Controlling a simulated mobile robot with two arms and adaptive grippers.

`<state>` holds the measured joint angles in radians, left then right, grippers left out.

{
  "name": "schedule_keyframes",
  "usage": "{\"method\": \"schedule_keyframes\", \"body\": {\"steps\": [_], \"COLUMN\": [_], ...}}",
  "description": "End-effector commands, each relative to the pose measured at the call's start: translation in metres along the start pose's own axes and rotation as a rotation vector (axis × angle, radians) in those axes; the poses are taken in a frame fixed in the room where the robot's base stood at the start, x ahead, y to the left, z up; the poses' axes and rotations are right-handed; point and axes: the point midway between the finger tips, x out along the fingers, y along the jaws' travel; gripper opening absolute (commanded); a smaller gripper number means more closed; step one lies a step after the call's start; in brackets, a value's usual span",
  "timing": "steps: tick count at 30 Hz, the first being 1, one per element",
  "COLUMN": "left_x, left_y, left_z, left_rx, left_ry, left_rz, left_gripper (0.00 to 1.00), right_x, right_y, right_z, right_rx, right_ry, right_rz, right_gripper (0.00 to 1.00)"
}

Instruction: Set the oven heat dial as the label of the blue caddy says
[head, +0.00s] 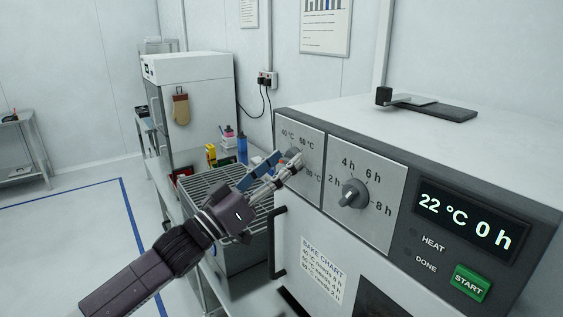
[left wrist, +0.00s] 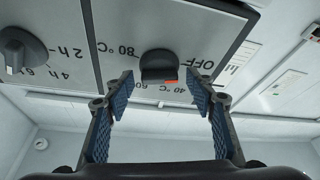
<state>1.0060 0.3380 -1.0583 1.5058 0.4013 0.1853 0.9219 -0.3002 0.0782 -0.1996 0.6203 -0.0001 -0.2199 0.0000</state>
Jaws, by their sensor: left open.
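The oven's heat dial (head: 293,154) is on the left panel of the oven front, partly hidden by my left gripper (head: 283,167). In the left wrist view the heat dial (left wrist: 157,62) is a dark knob with an orange mark, among OFF, 40, 60 and 80 °C labels. The orange mark is on the side near OFF and 40 °C; its exact setting is unclear. My left gripper (left wrist: 163,88) is open, its blue-padded fingers on either side of the dial, with visible gaps. My right gripper is not in view.
The hour dial (head: 352,194), the display (head: 469,221) reading 22 °C 0 h and the green START button (head: 470,282) are to the right. A bake chart (head: 322,270) is on the door, by its handle (head: 277,240).

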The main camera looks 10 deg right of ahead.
Motion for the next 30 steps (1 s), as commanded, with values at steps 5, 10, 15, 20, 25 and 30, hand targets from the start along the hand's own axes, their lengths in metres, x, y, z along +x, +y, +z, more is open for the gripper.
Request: {"method": "schedule_keyframes", "body": {"steps": [5, 10, 15, 20, 25, 30], "left_x": [0.0, -0.001, -0.001, -0.001, -0.001, -0.001], "left_y": [0.0, 0.0, 0.0, -0.001, -0.002, -0.002], "left_z": [0.0, 0.0, 0.0, 0.0, 0.001, 0.002], "left_rx": [0.0, 0.0, 0.001, 0.015, 0.071, 0.175], "left_ry": [0.0, 0.0, 0.0, 0.0, -0.001, -0.001], "left_rz": [0.0, 0.0, -0.001, 0.005, 0.027, 0.07], "left_gripper": [0.4, 0.21, 0.09, 0.09, 0.09, 0.09], "right_x": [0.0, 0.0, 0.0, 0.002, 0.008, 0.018], "right_y": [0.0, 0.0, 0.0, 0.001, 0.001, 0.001], "right_z": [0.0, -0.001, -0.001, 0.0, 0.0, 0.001], "right_rx": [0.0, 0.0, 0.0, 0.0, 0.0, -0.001], "right_ry": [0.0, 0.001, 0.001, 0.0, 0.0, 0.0], "right_rz": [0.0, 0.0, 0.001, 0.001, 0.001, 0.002], "right_gripper": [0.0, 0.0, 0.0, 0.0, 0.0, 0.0]}}
